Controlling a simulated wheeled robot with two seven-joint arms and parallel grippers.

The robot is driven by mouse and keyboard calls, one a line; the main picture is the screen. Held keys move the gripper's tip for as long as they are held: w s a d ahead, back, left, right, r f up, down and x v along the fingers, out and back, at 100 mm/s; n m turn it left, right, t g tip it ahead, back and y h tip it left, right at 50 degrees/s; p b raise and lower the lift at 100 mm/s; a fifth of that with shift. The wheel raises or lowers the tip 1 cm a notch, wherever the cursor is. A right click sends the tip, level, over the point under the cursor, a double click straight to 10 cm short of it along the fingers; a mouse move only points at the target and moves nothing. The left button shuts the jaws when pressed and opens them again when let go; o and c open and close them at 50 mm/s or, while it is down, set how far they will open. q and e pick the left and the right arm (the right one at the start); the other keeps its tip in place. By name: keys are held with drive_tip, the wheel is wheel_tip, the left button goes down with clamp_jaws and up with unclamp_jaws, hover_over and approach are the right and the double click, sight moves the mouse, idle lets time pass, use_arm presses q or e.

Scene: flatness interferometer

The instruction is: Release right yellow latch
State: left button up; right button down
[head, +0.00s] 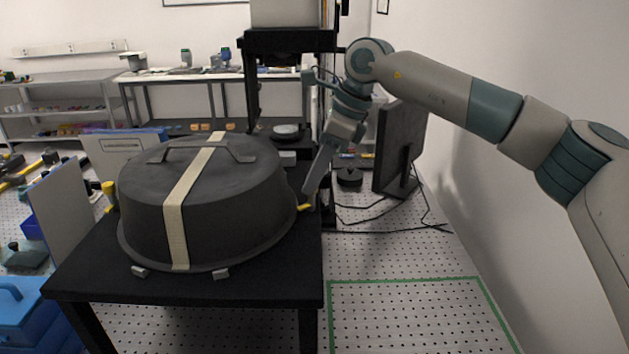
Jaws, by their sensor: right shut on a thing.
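The right yellow latch (304,207) is at the right side of the large dark domed cover (245,200), near its lower rim. My right gripper (309,198) reaches down from the upper right and is shut on this latch, with its fingers hiding part of it. Another yellow latch (110,193) stands at the cover's left side. The cover has a handle on top and a pale strap (197,180) running across it. It sits on a black table (270,289). My left gripper is not in view.
A black monitor (397,150) and loose cables stand right of the cover. A dark instrument frame (290,42) rises behind it. Grey panels (60,222) and blue boxes (20,315) are at the left. The green-outlined floor area (415,320) is clear.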

drive_tip(key=shift+w+n+g, duration=0.1)
drive_tip(key=shift+n+g, duration=0.2)
drive_tip(key=shift+n, duration=0.7)
drive_tip(key=n+g+p, duration=0.1)
drive_tip(key=n, duration=0.1)
drive_tip(key=shift+w+r+n, duration=0.1)
drive_tip(key=shift+r+n, duration=0.05)
drive_tip(key=shift+n, duration=0.15)
drive_tip(key=n+g+p, duration=0.1)
drive_tip(key=n+p, duration=0.1)
drive_tip(key=n, duration=0.1)
drive_tip(key=shift+w+a+n, duration=0.1)
drive_tip(key=shift+n, duration=0.2)
drive_tip(key=shift+n+g+h+p, duration=0.6)
drive_tip(key=shift+n+p, duration=0.05)
drive_tip(key=shift+n, duration=0.75)
drive_tip(key=c, duration=1.6)
unclamp_jaws()
